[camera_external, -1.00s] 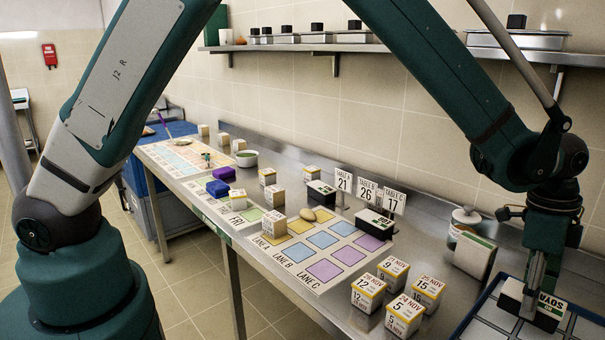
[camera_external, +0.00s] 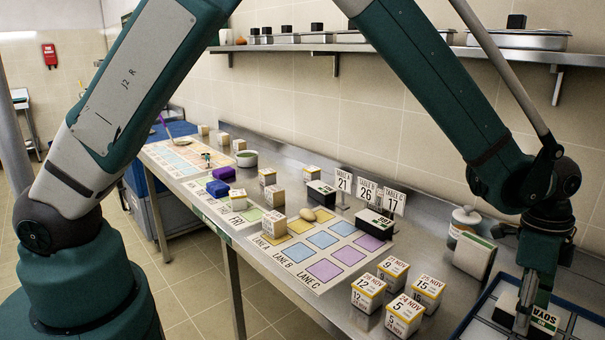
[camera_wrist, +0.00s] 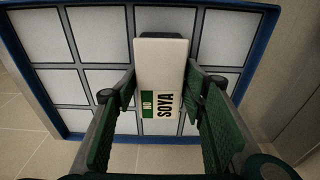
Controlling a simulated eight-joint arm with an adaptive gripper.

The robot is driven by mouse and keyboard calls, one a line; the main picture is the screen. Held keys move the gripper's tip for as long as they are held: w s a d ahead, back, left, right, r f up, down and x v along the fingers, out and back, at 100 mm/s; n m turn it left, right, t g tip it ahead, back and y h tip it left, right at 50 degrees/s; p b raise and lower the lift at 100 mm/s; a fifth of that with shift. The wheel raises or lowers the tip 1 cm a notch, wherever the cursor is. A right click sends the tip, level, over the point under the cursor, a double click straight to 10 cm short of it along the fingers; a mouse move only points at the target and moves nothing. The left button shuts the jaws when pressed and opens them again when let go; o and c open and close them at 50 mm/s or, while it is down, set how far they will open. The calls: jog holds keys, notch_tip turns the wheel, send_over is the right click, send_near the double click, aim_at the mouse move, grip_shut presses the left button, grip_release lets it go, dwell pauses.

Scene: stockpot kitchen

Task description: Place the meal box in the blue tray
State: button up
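The meal box (camera_external: 538,317) is white and dark with a green "NO SOYA" label. It also shows in the wrist view (camera_wrist: 161,65), upright-looking between my fingers. My gripper (camera_external: 524,312) points down, with a finger on each side of the box; in the wrist view my gripper (camera_wrist: 161,92) has its fingertips close against the box's sides. The blue tray (camera_external: 467,318) has a blue rim and pale cells, and lies under the box at the lower right. In the wrist view the tray (camera_wrist: 25,50) fills the background. I cannot tell whether the box's underside touches the tray.
Several dated boxes (camera_external: 404,316) stand on the steel counter left of the tray. A lidded jar (camera_external: 464,222) and a card holder (camera_external: 474,255) stand behind it. Farther left are the coloured lane mat (camera_external: 325,270), another dark box (camera_external: 374,223) and table signs (camera_external: 366,191).

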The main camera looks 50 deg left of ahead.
jog(key=shift+o, duration=0.7)
jog(key=shift+r, duration=0.15)
jog(key=shift+r, duration=0.15)
notch_tip(320, 180, up, 12)
jog(key=a, duration=0.1)
jog(key=shift+a+p, duration=0.25)
jog(key=shift+p, duration=0.05)
dwell(0.4)
jog(key=shift+a, duration=0.1)
